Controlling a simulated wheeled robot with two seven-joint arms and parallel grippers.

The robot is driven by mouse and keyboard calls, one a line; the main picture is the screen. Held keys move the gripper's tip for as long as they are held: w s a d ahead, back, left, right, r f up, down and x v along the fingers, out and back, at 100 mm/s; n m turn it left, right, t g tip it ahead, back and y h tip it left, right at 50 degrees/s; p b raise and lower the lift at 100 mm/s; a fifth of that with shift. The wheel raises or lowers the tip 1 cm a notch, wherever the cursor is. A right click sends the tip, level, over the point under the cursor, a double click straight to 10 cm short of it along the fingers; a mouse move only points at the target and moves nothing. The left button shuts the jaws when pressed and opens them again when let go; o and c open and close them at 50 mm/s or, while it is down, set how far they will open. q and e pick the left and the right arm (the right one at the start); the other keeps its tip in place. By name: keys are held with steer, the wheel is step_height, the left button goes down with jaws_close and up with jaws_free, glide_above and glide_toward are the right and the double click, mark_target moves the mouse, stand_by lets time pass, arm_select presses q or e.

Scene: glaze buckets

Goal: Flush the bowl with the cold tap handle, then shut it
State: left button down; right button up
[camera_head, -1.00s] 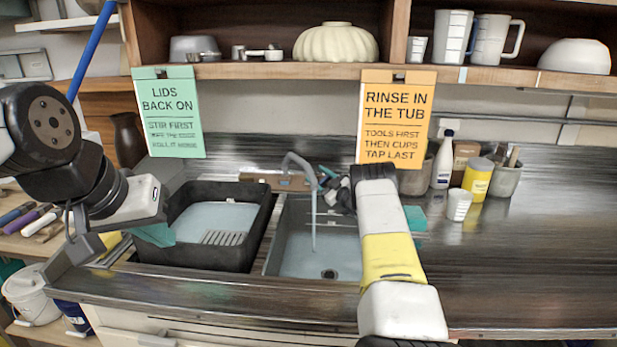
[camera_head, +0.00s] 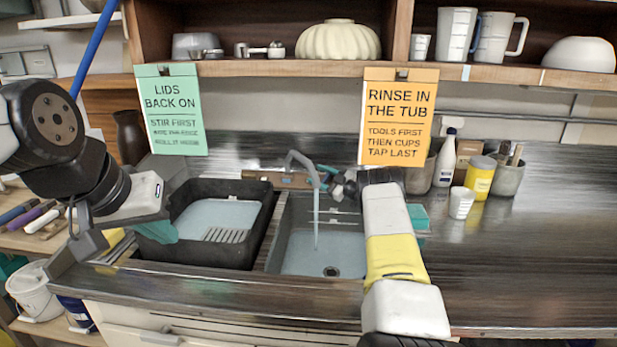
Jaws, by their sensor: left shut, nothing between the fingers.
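The grey tap (camera_head: 300,158) stands behind the sink bowl (camera_head: 325,255), and a stream of water falls from its spout towards the drain. A small blue-teal tap handle (camera_head: 327,169) shows just right of the spout. My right gripper (camera_head: 337,188) is beside this handle; my own forearm and wrist partly hide it. I cannot tell whether it touches the handle or how its fingers stand. My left gripper (camera_head: 84,244) is shut and empty, left of the black tub and over the counter's left end.
A black tub (camera_head: 258,236) with pale liquid and a grating stands left of the bowl. A teal cloth (camera_head: 157,231) hangs on its left side. A bottle (camera_head: 445,160), a yellow jar (camera_head: 479,178) and a white cup (camera_head: 461,203) stand right.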

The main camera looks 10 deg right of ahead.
steer(key=o, duration=0.4)
steer(key=shift+o, duration=0.2)
steer(key=shift+m+t, duration=0.3)
